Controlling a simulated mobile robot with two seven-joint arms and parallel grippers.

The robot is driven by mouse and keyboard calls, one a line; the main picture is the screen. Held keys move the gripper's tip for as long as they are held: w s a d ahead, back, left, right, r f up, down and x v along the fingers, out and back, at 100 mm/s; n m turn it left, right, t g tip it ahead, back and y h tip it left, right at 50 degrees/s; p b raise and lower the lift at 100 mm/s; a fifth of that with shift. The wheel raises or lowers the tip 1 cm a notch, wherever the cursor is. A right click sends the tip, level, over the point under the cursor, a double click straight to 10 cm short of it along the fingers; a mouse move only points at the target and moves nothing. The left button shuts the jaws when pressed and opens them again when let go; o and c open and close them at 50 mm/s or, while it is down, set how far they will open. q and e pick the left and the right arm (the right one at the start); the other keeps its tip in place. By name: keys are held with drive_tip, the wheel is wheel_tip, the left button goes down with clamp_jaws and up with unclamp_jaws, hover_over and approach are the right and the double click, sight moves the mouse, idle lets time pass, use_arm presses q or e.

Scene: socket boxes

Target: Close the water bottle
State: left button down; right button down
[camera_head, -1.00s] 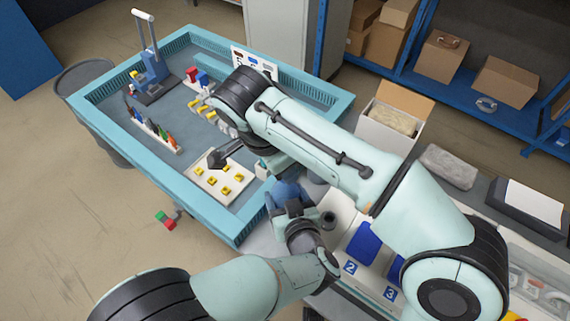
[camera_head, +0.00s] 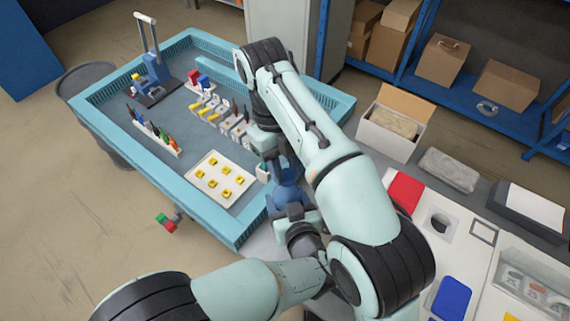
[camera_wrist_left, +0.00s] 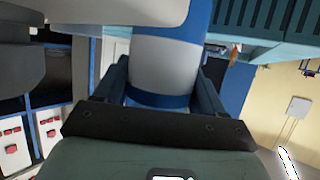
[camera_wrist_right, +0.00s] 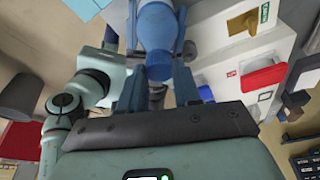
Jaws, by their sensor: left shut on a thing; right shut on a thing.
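In the left wrist view the bottle (camera_wrist_left: 170,60) is blue and white with a dark blue band between the fingers. My right gripper (camera_head: 272,158) is at the bottle's top and partly hidden by my right arm. In the right wrist view a rounded blue cap (camera_wrist_right: 159,68) sits between the shut fingers, in line with the bottle (camera_wrist_right: 155,28). Whether the cap is seated cannot be told.
The teal-rimmed table (camera_head: 98,140) holds a white board with yellow pieces (camera_head: 214,178) and a blue device (camera_head: 153,72). An open cardboard box (camera_head: 395,120) and a grey block (camera_head: 449,168) stand to the right.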

drive_tip(key=c, duration=0.8)
unclamp_jaws()
drive_tip(key=shift+c, duration=0.3)
